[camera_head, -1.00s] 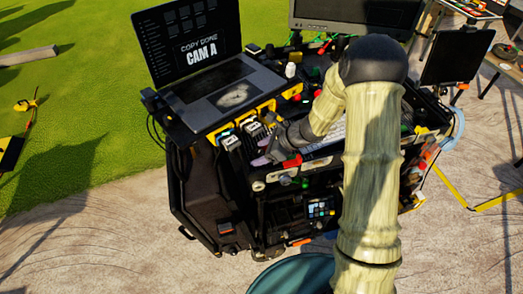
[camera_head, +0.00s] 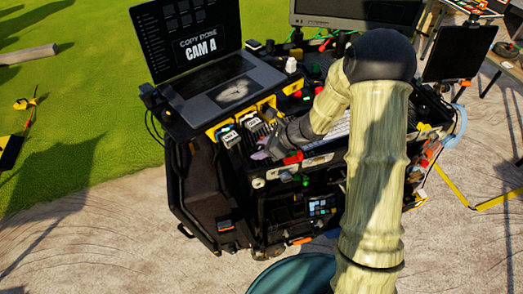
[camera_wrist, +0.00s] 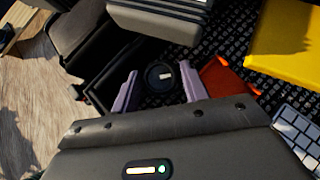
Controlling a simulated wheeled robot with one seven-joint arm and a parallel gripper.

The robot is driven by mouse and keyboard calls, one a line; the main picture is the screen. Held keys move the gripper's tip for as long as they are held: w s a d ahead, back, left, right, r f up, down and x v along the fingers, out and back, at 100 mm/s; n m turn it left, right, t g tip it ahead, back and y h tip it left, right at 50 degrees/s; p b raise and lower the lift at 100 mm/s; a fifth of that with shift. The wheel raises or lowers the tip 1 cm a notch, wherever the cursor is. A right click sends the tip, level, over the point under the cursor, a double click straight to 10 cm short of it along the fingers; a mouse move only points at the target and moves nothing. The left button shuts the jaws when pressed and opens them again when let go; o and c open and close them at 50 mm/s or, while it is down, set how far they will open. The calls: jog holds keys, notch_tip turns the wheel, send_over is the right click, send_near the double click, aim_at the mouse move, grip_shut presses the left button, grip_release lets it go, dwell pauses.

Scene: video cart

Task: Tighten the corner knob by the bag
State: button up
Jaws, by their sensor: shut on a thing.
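The corner knob (camera_wrist: 153,80) is a dark round knob with a small white mark, on the cart's black top in the wrist view. In the head view my gripper (camera_head: 261,153) reaches down to the cart's (camera_head: 258,183) near left corner; the knob is too small and covered to make out there. The black bag (camera_head: 198,190) hangs on the cart's left side, just left of my gripper.
A laptop (camera_head: 222,88) stands on the cart behind my gripper, with labelled boxes (camera_head: 228,137) close to its left. A keyboard (camera_wrist: 296,128) and a yellow block (camera_wrist: 284,44) lie close on the right in the wrist view. A monitor (camera_head: 352,14) stands at the back.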

jog(key=shift+s+f+m+t+h+b, duration=0.1)
jog(key=shift+f+m+t+h+b, duration=0.35)
jog(key=shift+b, duration=1.15)
jog(key=shift+r+m+t+h+b, duration=0.1)
jog(key=shift+m+t+b, duration=0.45)
jog(key=shift+m+b, duration=0.7)
jog(key=m+t+h+b, duration=0.1)
jog(key=m+b, duration=0.1)
jog(key=b, duration=0.4)
jog(key=shift+s+a+t, duration=0.1)
jog(key=shift+a+t, duration=0.05)
jog(key=shift+t, duration=0.15)
jog(key=m+h+b, duration=0.1)
jog(key=b, duration=0.1)
jog(key=m+t+h+b, duration=0.1)
jog(key=b, duration=0.1)
jog(key=shift+s+a+r+m, duration=0.1)
jog(key=shift+a+r+m, duration=0.05)
jog(key=shift+m, duration=0.25)
jog(key=shift+r+m+t+h+b, duration=0.2)
jog(key=shift+m+t+h+b, duration=0.2)
jog(key=shift+m+h+b, duration=0.55)
jog(key=shift+b, duration=0.4)
jog(key=o, duration=1)
